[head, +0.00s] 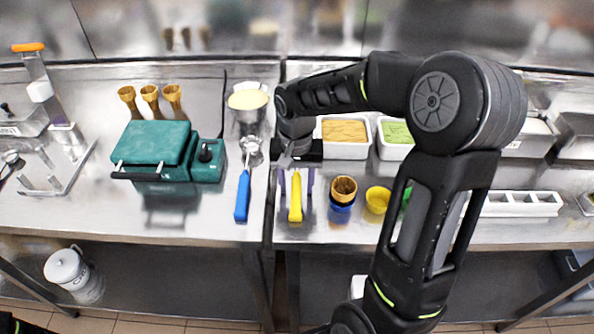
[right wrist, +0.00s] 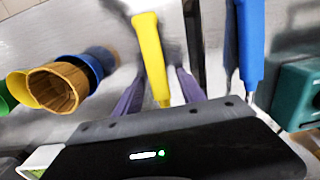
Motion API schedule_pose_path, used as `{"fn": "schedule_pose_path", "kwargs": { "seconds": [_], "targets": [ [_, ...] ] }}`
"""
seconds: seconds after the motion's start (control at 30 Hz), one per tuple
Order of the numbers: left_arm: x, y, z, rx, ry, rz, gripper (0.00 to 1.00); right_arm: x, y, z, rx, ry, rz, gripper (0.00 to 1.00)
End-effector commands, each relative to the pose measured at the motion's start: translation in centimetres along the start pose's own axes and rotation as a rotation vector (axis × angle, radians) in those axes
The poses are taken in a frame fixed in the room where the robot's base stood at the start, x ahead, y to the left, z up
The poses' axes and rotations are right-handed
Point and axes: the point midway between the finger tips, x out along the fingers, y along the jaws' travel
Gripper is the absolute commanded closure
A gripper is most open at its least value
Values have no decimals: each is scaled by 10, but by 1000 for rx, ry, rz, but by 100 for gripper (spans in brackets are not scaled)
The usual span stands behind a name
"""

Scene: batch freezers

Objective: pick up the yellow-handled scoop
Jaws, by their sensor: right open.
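The yellow-handled scoop (head: 295,204) lies on the steel counter, its handle pointing toward the front edge. Its scoop end is hidden under my right gripper (head: 296,182) in the head view. The gripper is open, with one purple finger on each side of the yellow handle. In the right wrist view the yellow handle (right wrist: 151,50) runs between the two purple fingers of the gripper (right wrist: 158,90), with gaps visible on both sides. I cannot tell how high the fingers are above the counter.
A blue-handled scoop (head: 242,196) lies to the left, beside a teal waffle iron (head: 155,150). Cones in a blue holder (head: 342,192) and a yellow cup (head: 377,200) stand close on the right. Food tubs (head: 345,150) stand behind. The counter's front strip is clear.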

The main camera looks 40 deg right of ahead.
Motion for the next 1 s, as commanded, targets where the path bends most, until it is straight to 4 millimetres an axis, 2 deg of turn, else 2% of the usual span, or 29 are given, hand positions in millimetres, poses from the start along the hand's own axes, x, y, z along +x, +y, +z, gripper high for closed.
{"fn": "schedule_pose_path", "kwargs": {
  "seconds": [0.43, 1.0],
  "targets": [
    [0, 0, 0, 0, 0, 0, 100, 0, 0, 0, 0, 0, 0, 53],
    [0, 0, 0, 0, 0, 0, 100, 0, 0, 0, 0, 0, 0, 99]
  ]
}}
